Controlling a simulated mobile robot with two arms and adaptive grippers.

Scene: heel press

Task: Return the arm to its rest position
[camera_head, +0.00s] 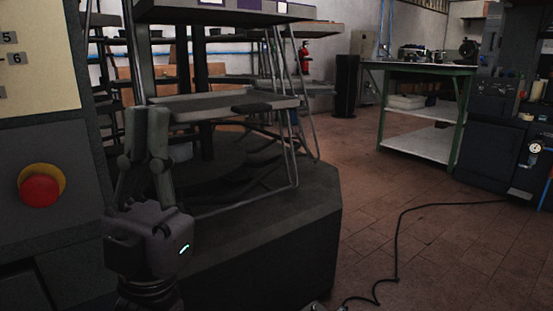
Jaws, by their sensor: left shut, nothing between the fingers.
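My left gripper (147,115) shows at the lower left of the head view, pointing upward, with a small green light on its body. Its fingers are together and nothing is held between them. It stands in front of the dark machine base (270,235), just right of the control panel. No contact with the panel can be made out. My right gripper does not show.
A red emergency button (40,187) is on the control panel (60,120) at left. Grey racks (215,106) rise above the base. A green-framed workbench (420,67) and dark machines (493,140) stand back right. A black cable (397,240) crosses the open tiled floor (440,255).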

